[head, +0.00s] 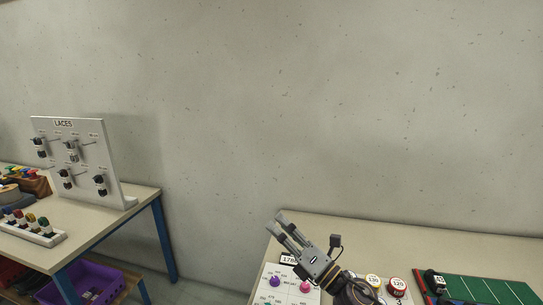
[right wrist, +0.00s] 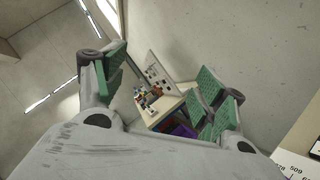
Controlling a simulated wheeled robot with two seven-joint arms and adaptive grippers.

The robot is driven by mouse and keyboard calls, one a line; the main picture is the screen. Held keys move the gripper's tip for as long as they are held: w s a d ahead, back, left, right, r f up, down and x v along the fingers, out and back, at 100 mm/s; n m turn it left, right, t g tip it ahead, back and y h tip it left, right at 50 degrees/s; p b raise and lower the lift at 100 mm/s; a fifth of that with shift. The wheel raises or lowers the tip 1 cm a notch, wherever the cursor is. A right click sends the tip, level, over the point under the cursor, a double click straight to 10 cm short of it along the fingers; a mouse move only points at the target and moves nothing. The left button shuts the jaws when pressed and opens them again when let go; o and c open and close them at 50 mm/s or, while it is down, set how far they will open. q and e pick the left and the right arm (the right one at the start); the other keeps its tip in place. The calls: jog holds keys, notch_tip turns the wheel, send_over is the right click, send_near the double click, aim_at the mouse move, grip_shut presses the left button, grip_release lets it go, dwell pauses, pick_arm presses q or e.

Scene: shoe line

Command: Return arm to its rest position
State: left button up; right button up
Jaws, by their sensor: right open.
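My right gripper (head: 283,226) shows in the head view at the lower middle, raised over the near left part of the right table (head: 400,229), pointing up and to the left. In the right wrist view its two fingers with green pads (right wrist: 160,95) are spread wide apart, with nothing between them. Behind the gap the laces table shows far off. My left gripper is in neither view.
The right table bears a white board (head: 290,297) with purple and pink pegs, round numbered discs (head: 397,284) and a green mat (head: 490,290). At left, a laces board (head: 75,160) stands on another table (head: 142,200), with a purple bin (head: 95,285) below. A bare wall stands behind.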

jog(key=w+d+f+m+t+h, duration=0.25)
jog(key=d+f+m+h, duration=0.25)
jog(key=d+m+h, duration=0.8)
jog(key=s+d+f+m+g+h, duration=0.1)
jog(key=s+d+f+m+g, duration=0.1)
jog(key=s+f+m+g, duration=0.1)
jog(key=s+d+f+m+g+h, duration=0.1)
jog(key=s+d+f+m+g, duration=0.1)
jog(key=s+f+m, duration=0.4)
jog(key=s+d+f+m+g+h, duration=0.1)
jog(key=s+f+m+g, duration=0.3)
jog(key=f, duration=0.7)
jog(key=shift+s+d+m, duration=0.3)
jog(key=shift+d+m, duration=0.4)
jog(key=shift+m, duration=0.7)
jog(key=s+f+m+g, duration=0.3)
jog(key=s+f+g, duration=0.2)
jog(key=s, duration=0.7)
jog(key=s+f+g, duration=0.2)
jog(key=s+f, duration=0.1)
jog(key=f, duration=3.1)
jog(key=s+d+f, duration=0.2)
jog(key=s+f, duration=0.7)
jog(key=s, duration=0.2)
jog(key=s+d+f, duration=0.2)
jog(key=s+f, duration=0.8)
jog(key=s, duration=0.1)
jog(key=shift+d+f+g+y, duration=0.2)
jog(key=shift+f+g+y, duration=0.1)
jog(key=shift+g, duration=0.15)
